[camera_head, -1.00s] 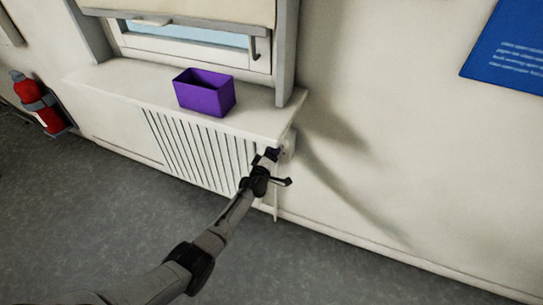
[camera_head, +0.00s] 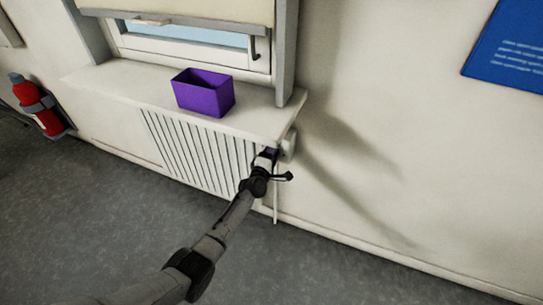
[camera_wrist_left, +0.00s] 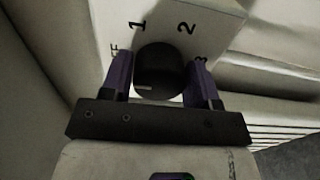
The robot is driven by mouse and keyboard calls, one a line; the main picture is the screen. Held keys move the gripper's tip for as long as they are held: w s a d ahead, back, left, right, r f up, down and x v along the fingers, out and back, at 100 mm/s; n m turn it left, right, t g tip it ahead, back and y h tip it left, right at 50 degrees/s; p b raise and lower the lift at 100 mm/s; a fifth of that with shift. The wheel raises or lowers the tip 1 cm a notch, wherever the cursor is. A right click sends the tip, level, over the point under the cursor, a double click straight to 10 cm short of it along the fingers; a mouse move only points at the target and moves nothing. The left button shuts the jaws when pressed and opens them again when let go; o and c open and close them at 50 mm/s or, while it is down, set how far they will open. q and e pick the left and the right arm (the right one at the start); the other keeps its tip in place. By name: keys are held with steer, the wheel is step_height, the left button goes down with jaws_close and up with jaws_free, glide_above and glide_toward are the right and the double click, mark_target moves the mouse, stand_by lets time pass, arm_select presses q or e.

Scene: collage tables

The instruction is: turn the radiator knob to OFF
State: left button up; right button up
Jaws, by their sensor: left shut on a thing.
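The radiator knob (camera_wrist_left: 158,72) is a dark round dial with a light mark near its lower left edge, seen in the left wrist view. The pale plate (camera_wrist_left: 205,22) behind it bears the marks 1 and 2, a partly covered 3 and the end of OFF at the left. My left gripper (camera_wrist_left: 160,78) is shut on the knob, one purple finger on each side. In the head view my left gripper (camera_head: 268,156) is at the right end of the radiator (camera_head: 195,150), and it hides the knob there. My right gripper is not in view.
A white windowsill (camera_head: 130,82) overhangs the radiator, and a purple box (camera_head: 204,97) stands on it. A red extinguisher (camera_head: 42,112) is on the wall at the left. A blue poster (camera_head: 510,50) hangs at the upper right. The floor in front is clear.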

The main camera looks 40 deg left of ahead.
arm_select(q)
steer(key=o, duration=0.9)
steer(key=p+v, duration=0.6)
steer(key=v, duration=0.8)
steer(key=shift+w, duration=0.1)
